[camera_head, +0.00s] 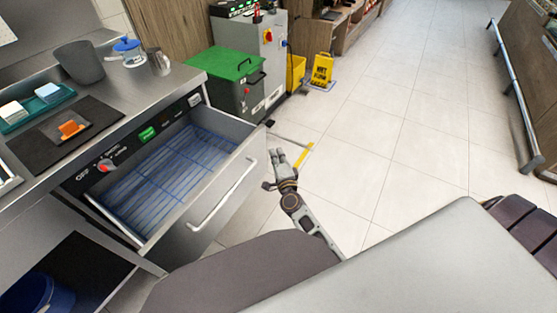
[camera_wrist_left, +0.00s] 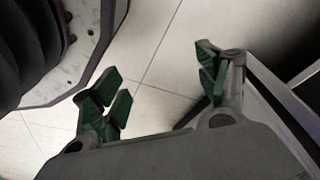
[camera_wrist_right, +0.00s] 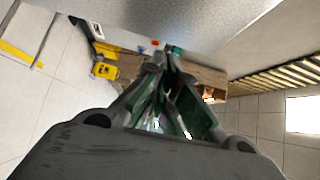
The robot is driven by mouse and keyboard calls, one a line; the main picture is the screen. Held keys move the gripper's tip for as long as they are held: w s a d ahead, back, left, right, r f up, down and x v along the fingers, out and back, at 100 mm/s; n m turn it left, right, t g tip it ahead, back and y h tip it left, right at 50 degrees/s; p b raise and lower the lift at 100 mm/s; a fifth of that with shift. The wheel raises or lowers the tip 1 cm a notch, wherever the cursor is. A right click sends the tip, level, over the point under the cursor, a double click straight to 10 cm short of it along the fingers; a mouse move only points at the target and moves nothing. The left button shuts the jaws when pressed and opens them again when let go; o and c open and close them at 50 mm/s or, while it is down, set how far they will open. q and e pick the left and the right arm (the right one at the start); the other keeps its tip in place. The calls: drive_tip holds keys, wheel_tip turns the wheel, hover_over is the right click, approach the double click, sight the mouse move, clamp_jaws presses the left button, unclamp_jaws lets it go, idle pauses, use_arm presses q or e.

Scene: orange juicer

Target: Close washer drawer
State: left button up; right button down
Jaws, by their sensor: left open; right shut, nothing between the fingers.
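The washer drawer (camera_head: 190,238) is pulled out from under the steel counter, with a blue wire rack (camera_head: 165,175) inside and a bar handle (camera_head: 222,195) on its front. My right gripper (camera_head: 279,158) is to the right of the drawer front, apart from the handle. In the right wrist view its green-padded fingers (camera_wrist_right: 165,80) are closed together and empty, below a large grey surface that I cannot identify for certain. My left gripper (camera_wrist_left: 160,85) is outside the head view; in its wrist view its fingers are spread over the tiled floor with nothing between them.
The counter (camera_head: 180,85) carries a dark mat (camera_head: 40,145), an orange item (camera_head: 70,128), a teal tray (camera_head: 20,122) and a grey container (camera_head: 79,63). A green-topped machine (camera_head: 225,65) and yellow floor sign (camera_head: 322,70) stand beyond. The floor (camera_head: 385,120) at right is clear.

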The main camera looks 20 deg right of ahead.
sight(265, 141)
drive_tip(key=w+a, duration=0.2)
drive_tip(key=w, duration=0.1)
drive_tip(key=shift+a, duration=0.15)
use_arm(q)
drive_tip(key=shift+w+d+r, duration=0.1)
drive_tip(key=shift+d+r, duration=0.1)
drive_tip(key=shift+r, duration=0.35)
drive_tip(key=shift+w+a, duration=0.1)
use_arm(e)
drive_tip(key=shift+w, duration=0.15)
